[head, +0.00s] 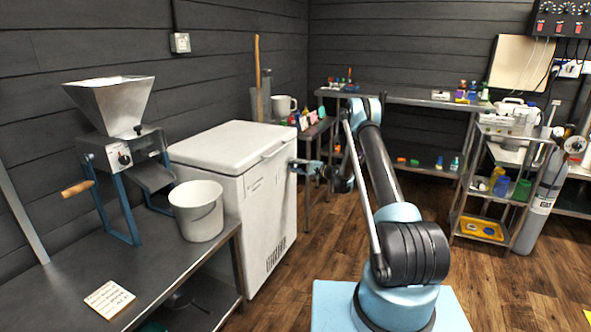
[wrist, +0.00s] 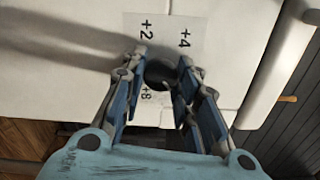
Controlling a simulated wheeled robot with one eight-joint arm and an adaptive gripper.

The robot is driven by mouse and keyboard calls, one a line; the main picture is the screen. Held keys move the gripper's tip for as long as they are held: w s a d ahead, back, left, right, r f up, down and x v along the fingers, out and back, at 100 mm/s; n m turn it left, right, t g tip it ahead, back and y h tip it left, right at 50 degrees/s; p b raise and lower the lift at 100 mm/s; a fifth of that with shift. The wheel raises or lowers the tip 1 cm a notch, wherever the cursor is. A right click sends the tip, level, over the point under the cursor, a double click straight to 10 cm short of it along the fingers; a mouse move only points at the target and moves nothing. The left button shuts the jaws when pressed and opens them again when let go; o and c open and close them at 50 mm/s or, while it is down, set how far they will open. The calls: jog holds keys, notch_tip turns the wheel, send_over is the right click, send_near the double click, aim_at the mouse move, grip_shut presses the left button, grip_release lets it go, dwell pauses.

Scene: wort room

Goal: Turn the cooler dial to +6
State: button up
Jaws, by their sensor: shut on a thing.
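The cooler (head: 225,190) is a white chest with a closed lid in the head view. Its white front also fills the upper part of the wrist view (wrist: 60,75). The dial (wrist: 158,73) is a dark round knob on that face, between my fingers. A pale scale label (wrist: 165,28) around it shows +2, +4 and a smaller mark that looks like +8. The +6 mark and the dial's pointer cannot be made out. My gripper (wrist: 163,82) is shut on the dial; it also shows at the cooler's side in the head view (head: 297,165).
A steel bench (head: 150,275) with a grain mill (head: 120,140) and a white bucket (head: 197,212) stands left of the cooler. A shelf cart (head: 490,190) and a gas cylinder (head: 537,205) stand at right. Wooden floor (head: 290,305) is clear in front of the cooler.

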jog(key=shift+w+d, duration=0.2)
jog(key=o, duration=1)
jog(key=shift+f, duration=0.15)
jog(key=shift+o, duration=0.2)
jog(key=shift+a, duration=0.1)
jog(key=shift+s, duration=0.1)
jog(key=v, duration=1.2)
